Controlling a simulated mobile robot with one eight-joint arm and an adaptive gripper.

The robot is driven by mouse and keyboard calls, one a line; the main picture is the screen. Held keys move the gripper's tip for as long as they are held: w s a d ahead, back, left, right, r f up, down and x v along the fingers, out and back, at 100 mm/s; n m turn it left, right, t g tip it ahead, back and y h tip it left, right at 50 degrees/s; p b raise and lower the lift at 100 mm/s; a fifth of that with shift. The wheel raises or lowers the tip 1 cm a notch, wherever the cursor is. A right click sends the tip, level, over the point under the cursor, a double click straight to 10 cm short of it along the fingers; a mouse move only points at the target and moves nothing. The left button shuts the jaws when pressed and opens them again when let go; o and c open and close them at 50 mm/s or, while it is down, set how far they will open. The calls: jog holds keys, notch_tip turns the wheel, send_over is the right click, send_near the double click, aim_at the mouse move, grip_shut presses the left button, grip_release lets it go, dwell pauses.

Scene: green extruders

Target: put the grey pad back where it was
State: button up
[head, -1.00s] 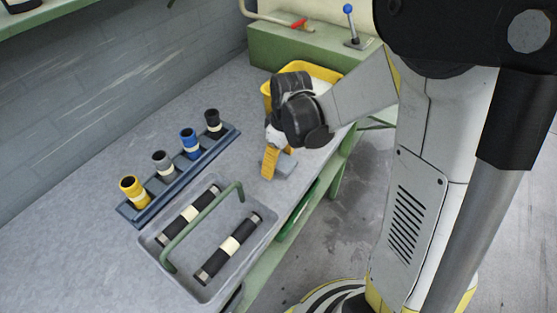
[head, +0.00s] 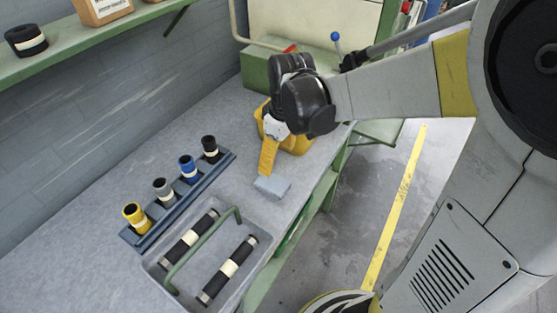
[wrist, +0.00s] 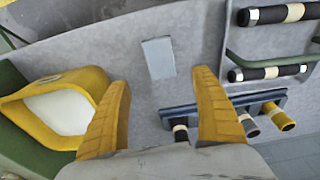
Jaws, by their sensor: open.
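The grey pad (head: 271,187) lies on the grey workbench top (head: 118,185), close to its front edge, between the yellow bin and the grey tray. It also shows in the wrist view (wrist: 158,58), lying flat and clear of the fingers. My gripper (head: 266,172) is above and just behind the pad in the head view, its yellow fingers pointing down. In the wrist view my gripper (wrist: 160,95) has its two fingers wide apart with nothing between them. I cannot tell the exact height of the fingertips over the pad.
A yellow bin (head: 296,145) with white contents stands behind the pad. A grey tray (head: 225,291) with a green handle holds two black rollers. A blue rack (head: 166,209) holds several coloured cylinders along the left. Bench top between rack and pad is clear.

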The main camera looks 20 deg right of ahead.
jog(key=s+r+m+t, duration=0.5)
jog(key=s+r+m, duration=0.2)
jog(key=s, duration=0.4)
jog(key=shift+s+a+r+t+h, duration=0.15)
jog(key=shift+a+r+t+h, duration=0.25)
jog(key=shift+a+r, duration=0.1)
